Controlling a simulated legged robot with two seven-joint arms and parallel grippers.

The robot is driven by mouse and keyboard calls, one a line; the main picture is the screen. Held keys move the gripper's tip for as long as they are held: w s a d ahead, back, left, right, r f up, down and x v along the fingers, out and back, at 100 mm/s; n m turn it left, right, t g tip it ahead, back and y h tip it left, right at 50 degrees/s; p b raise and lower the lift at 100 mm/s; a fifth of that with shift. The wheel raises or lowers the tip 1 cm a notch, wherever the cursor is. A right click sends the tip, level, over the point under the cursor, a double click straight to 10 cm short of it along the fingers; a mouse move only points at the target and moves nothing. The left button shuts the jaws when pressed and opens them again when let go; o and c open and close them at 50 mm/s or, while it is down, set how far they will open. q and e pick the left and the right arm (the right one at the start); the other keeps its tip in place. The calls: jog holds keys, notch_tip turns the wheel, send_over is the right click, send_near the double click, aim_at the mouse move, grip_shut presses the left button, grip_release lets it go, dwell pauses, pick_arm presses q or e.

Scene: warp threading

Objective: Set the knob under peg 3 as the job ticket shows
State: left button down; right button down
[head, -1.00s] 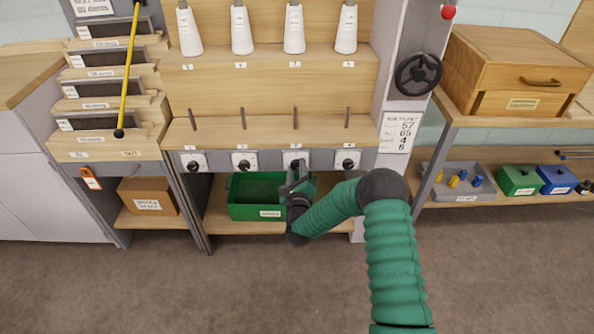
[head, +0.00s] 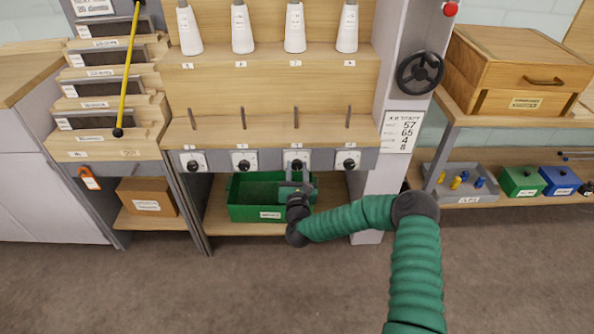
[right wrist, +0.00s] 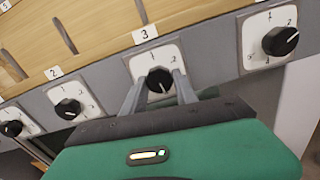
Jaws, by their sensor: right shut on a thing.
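The knob under peg 3 (right wrist: 159,80) is a black dial on a white plate, third from the left on the grey rail. My right gripper (right wrist: 157,91) has its two fingers on either side of this knob and is shut on it. In the head view the right gripper (head: 296,180) reaches up to the knob's plate (head: 296,158) from below. The knob's pointer is partly hidden by the fingers. Peg 3 (head: 296,117) stands upright above it. A white sheet (head: 402,132) on the right post carries handwritten-looking numbers, perhaps the job ticket. My left gripper is not in view.
Other knobs sit on the same rail: knob 2 (right wrist: 69,109) to the left and knob 4 (right wrist: 281,41) to the right. A green bin (head: 245,208) stands on the shelf below. A black handwheel (head: 420,73) is on the right post.

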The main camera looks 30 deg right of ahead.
jog(key=shift+f+m, duration=0.25)
jog(key=shift+m, duration=0.25)
jog(key=c, duration=1.4)
grip_release()
jog(key=shift+a, duration=0.1)
jog(key=o, duration=0.4)
jog(key=shift+f, duration=0.1)
jog(key=shift+o, duration=0.2)
jog(key=shift+s+r, duration=0.15)
jog(key=shift+r, duration=0.05)
jog(key=p+v, duration=0.4)
jog(key=v, duration=1.2)
jog(key=shift+s, duration=0.25)
